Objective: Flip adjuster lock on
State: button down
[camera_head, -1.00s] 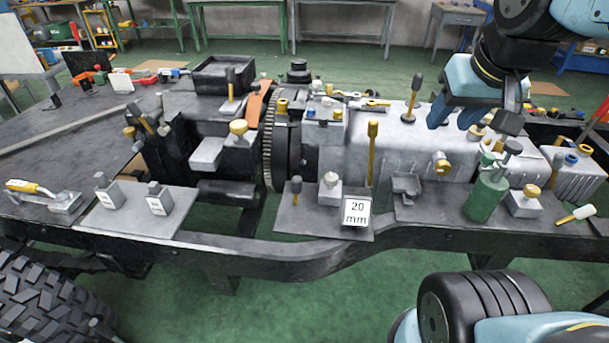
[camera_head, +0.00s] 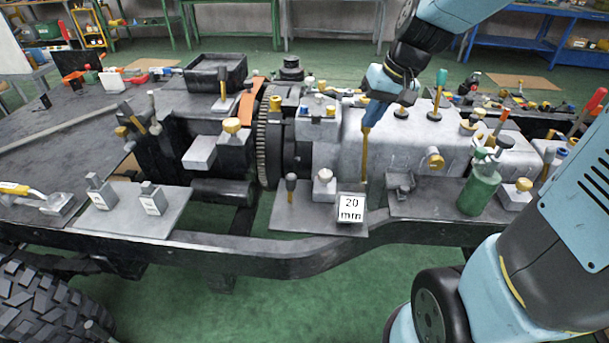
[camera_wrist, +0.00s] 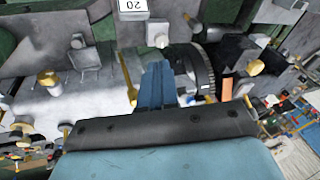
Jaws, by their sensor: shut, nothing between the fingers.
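No part is marked as the adjuster lock, so I cannot tell for certain which one it is. An upright yellow-handled lever (camera_head: 365,158) stands behind the plate with the "20 mm" sign (camera_head: 351,208). My gripper (camera_head: 369,118) is shut and empty, its blue fingers pointing down at the lever's top. In the wrist view the yellow lever (camera_wrist: 130,82) is just left of the shut fingers (camera_wrist: 157,72); I cannot tell whether they touch. A short dark-knobbed lever (camera_head: 291,184) and a pale knobbed block (camera_head: 324,187) sit on the sign's plate.
A toothed ring (camera_head: 270,140) is left of the gripper, the grey housing (camera_head: 395,145) right. A green bottle (camera_head: 481,187) stands right on the frame. A yellow-knobbed block (camera_head: 232,145) is further left. Open air lies in front of the dark frame rail (camera_head: 290,258).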

aim_at(289, 188)
jog(key=w+a+f+g, duration=0.1)
jog(key=w+a+f, duration=0.2)
jog(key=f, duration=0.5)
jog(key=w+a+f+g+y, duration=0.1)
jog(key=w+a+f, duration=0.2)
jog(key=w+f, duration=0.3)
jog(key=shift+a+f+y, duration=0.15)
jog(key=shift+f+y, duration=0.15)
jog(key=shift+f, duration=0.65)
jog(key=shift+s, duration=0.1)
jog(key=shift+g, duration=0.3)
jog(key=x, duration=0.9)
jog(key=shift+a+f, duration=0.1)
jog(key=shift+f, duration=0.25)
jog(key=shift+s+a, duration=0.1)
jog(key=shift+a, duration=1.95)
jog(key=shift+r, duration=0.1)
